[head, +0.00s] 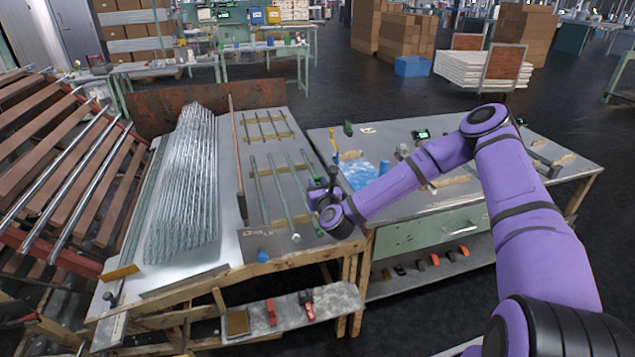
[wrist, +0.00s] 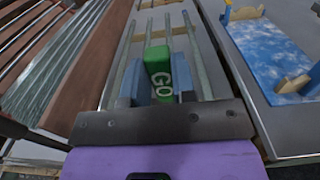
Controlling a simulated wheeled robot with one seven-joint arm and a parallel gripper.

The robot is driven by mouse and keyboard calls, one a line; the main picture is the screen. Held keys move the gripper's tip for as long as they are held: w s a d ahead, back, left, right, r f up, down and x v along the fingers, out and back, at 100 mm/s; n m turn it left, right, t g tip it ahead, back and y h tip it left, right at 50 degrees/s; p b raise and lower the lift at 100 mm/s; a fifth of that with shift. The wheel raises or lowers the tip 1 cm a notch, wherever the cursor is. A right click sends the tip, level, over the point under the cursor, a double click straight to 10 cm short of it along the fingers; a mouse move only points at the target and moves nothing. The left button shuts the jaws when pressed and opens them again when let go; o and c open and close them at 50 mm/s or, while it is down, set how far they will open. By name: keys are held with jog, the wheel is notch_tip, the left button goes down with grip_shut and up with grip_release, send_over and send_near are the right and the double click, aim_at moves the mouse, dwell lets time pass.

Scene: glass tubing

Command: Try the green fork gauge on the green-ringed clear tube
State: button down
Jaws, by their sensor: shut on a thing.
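My gripper (wrist: 160,92) is shut on the green fork gauge (wrist: 158,66), a green block with white "GO" lettering, held between blue-grey fingers. In the head view my gripper (head: 322,190) is over the right part of the left bench, above the tubes. Several clear tubes (head: 279,192) lie side by side on wooden strips there. They also run beyond the gauge in the wrist view (wrist: 197,62). I cannot make out a green ring on any tube. The gauge hides part of the tubes, and I cannot tell whether it touches one.
A large bundle of thin tubes (head: 186,185) lies left on the bench, beside an upright rusty divider (head: 238,160). A rack with red-brown slats (head: 60,170) stands further left. The right bench (head: 400,215) holds a blue-and-white pad (head: 357,174) and small tools.

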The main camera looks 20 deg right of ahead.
jog(key=shift+f, duration=2.5)
jog(key=shift+f, duration=1.7)
dwell(1.2)
jog(key=shift+r, duration=0.15)
dwell(1.0)
notch_tip(320, 180, up, 7)
dwell(1.8)
